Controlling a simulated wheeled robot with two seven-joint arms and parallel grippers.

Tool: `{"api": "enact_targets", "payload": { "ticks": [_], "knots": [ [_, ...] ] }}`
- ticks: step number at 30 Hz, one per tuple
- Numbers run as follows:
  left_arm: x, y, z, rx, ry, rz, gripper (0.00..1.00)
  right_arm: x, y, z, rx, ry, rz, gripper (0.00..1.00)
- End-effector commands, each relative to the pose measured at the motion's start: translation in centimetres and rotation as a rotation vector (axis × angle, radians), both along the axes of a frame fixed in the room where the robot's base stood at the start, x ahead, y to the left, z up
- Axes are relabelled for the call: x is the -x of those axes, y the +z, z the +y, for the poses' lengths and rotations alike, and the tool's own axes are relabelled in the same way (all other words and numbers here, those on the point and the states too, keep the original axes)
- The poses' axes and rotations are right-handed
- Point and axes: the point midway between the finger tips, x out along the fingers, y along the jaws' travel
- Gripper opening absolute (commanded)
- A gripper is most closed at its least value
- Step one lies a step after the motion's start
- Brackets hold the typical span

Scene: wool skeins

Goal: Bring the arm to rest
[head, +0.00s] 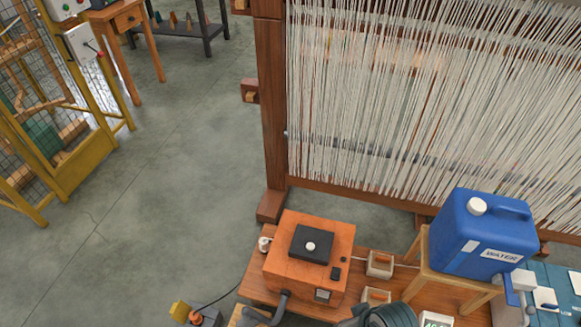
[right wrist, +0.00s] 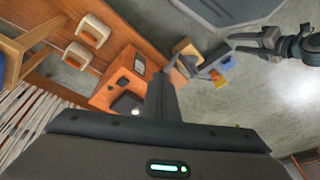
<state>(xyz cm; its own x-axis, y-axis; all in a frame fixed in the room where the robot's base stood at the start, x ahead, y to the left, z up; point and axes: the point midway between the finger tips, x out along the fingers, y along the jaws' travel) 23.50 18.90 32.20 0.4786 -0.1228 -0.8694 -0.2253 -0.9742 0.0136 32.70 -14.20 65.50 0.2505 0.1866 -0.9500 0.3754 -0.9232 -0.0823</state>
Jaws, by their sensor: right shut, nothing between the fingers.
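The right wrist view shows my right gripper (right wrist: 170,80); its dark fingers are together with nothing between them. They reach up from the wide dark body across the lower part of that view, beside the orange box (right wrist: 122,85) in the picture. What looks like my left gripper (right wrist: 248,42) shows at upper right in the same view, its two grey prongs apart and empty, over the grey floor. Neither gripper can be clearly made out in the head view.
In the head view, the orange box (head: 310,258) with a black top plate stands on the wooden bench (head: 375,262). A blue water canister (head: 484,235) sits on a small wooden stand (head: 440,272). The loom (head: 268,110) rises behind.

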Motion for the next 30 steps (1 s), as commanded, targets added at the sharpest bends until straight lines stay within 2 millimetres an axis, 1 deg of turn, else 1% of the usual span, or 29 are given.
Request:
{"api": "enact_targets", "payload": {
  "ticks": [1, 3, 9, 19, 20, 26, 30],
  "knots": [
    [0.0, 0.0, 0.0, 0.000, 0.000, 0.000, 0.49, 0.9, 0.7, -1.0, 0.009, -0.029, -0.005, 0.00],
    [0.0, 0.0, 0.0, 0.000, 0.000, 0.000, 0.49, 1.8, 1.5, -2.1, 0.022, -0.062, -0.011, 0.00],
    [0.0, 0.0, 0.0, 0.001, 0.000, 0.000, 0.49, 4.1, 3.4, -5.0, 0.059, -0.137, -0.023, 0.00],
    [0.0, 0.0, -0.1, 0.001, 0.000, -0.001, 0.49, 6.8, 5.8, -8.4, 0.112, -0.221, -0.034, 0.00],
    [0.0, 0.0, -0.1, 0.001, 0.000, -0.001, 0.49, 6.8, 5.6, -8.5, 0.114, -0.224, -0.035, 0.00],
    [0.0, 0.0, -0.2, 0.002, 0.000, 0.000, 0.49, 5.6, 3.3, -8.1, 0.107, -0.220, -0.042, 0.00],
    [0.0, 0.0, -0.2, 0.002, 0.000, 0.000, 0.49, 4.8, 1.3, -7.8, 0.102, -0.218, -0.050, 0.00]
  ]
}}
